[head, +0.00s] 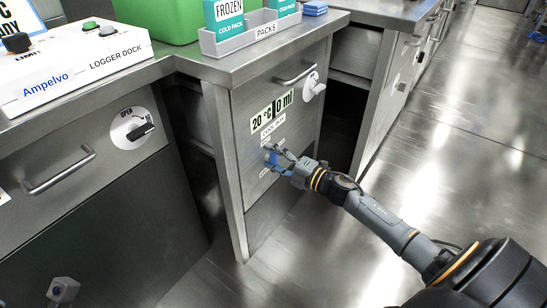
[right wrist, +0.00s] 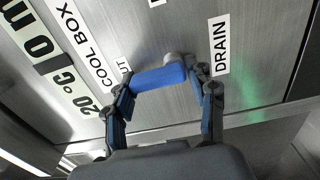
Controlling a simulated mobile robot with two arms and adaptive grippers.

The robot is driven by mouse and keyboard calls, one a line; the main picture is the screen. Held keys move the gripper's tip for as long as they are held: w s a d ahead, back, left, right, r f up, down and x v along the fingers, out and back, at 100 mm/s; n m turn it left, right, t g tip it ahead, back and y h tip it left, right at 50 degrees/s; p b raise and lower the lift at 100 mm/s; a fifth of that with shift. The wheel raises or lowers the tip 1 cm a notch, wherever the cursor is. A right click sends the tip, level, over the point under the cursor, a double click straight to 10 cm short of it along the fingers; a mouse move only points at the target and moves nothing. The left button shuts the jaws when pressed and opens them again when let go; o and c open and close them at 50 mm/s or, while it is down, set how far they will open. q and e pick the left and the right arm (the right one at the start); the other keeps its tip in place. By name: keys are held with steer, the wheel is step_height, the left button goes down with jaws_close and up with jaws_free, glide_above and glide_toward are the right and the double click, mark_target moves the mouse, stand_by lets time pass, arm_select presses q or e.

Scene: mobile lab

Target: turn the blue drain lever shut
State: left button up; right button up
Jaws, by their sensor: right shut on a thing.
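The blue drain lever (right wrist: 158,77) is a short bar on a silver hub (right wrist: 172,59), on a steel cabinet front (head: 240,195). In the right wrist view it runs nearly crosswise from the hub toward a partly covered label ending in "UT" (right wrist: 125,71). The "DRAIN" label (right wrist: 219,47) is on the other side. My right gripper (right wrist: 165,95) is shut on the lever, one finger at each end of the bar. In the head view my right gripper (head: 278,161) covers most of the lever.
Above the lever are a "20 °C 0 ml" label (head: 271,110), a drawer handle (head: 295,75) and a white dial (head: 313,87). A rack of cold packs (head: 240,38) stands on top. Another dial (head: 137,129) and handle (head: 58,172) are left. Open floor lies right.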

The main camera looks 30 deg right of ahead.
steer(key=shift+r, duration=0.15)
steer(key=o, duration=1.1)
steer(key=shift+o, duration=0.2)
steer(key=v, duration=1.2)
